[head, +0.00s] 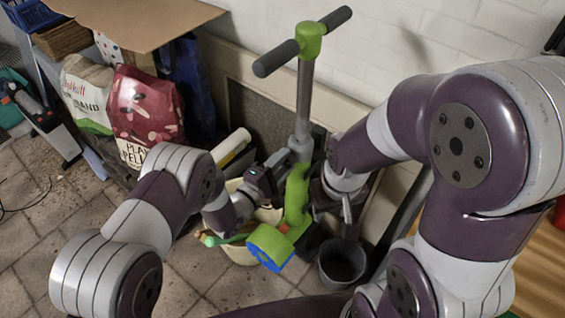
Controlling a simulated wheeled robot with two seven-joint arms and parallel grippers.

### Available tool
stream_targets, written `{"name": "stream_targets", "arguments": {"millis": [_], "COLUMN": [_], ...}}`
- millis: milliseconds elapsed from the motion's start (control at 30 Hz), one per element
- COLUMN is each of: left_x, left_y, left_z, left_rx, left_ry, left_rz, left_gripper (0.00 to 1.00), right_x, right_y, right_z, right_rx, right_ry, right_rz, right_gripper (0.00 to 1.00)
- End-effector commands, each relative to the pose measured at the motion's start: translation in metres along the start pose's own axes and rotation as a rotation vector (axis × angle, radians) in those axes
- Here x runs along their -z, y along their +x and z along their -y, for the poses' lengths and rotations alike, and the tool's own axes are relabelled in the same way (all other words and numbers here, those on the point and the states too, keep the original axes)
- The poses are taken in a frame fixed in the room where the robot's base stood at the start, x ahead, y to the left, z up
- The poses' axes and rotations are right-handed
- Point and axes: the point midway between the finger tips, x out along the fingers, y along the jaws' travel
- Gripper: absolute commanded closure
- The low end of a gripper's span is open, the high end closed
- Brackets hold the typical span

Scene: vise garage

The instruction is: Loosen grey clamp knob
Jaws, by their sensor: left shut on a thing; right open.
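A scooter-like thing has a green head (310,38) with dark handle grips, a grey post (304,95) and a green lower body (296,195). A grey clamp (300,148) sits around the post low down. My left gripper (276,165) is at the clamp's left side, shut on what looks like the grey clamp knob, which its fingers mostly hide. My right gripper (318,188) is just right of the green body, below the clamp. It is open, its fingers partly hidden by my arm; I cannot tell whether it touches the body.
A pale bucket (240,254) with tools stands behind and below my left gripper. A dark grey pot or can (342,262) is below my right gripper. A red sack (146,112) and a white-green sack (88,92) stand at left. Tiled floor (60,200) is clear at lower left.

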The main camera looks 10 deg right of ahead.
Motion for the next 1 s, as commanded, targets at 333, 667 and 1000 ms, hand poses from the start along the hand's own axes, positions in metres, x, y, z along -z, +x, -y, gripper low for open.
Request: {"name": "stream_targets", "arguments": {"millis": [333, 667, 1000], "left_x": [0.000, 0.001, 0.001], "left_y": [0.000, -0.061, -0.124], "left_z": [0.001, 0.001, 0.001], "left_rx": [0.002, 0.003, 0.002], "left_ry": [0.000, -0.002, -0.001], "left_rz": [0.000, -0.005, -0.002], "left_gripper": [0.35, 0.35, 0.35], "right_x": [0.000, 0.000, -0.001], "right_y": [0.000, 0.002, 0.004], "right_z": [0.000, 0.000, 0.000], "right_rx": [0.000, 0.000, 0.000], "right_ry": [0.000, 0.000, 0.000], "right_rz": [0.000, 0.000, 0.000], "right_gripper": [0.57, 0.57, 0.57]}}
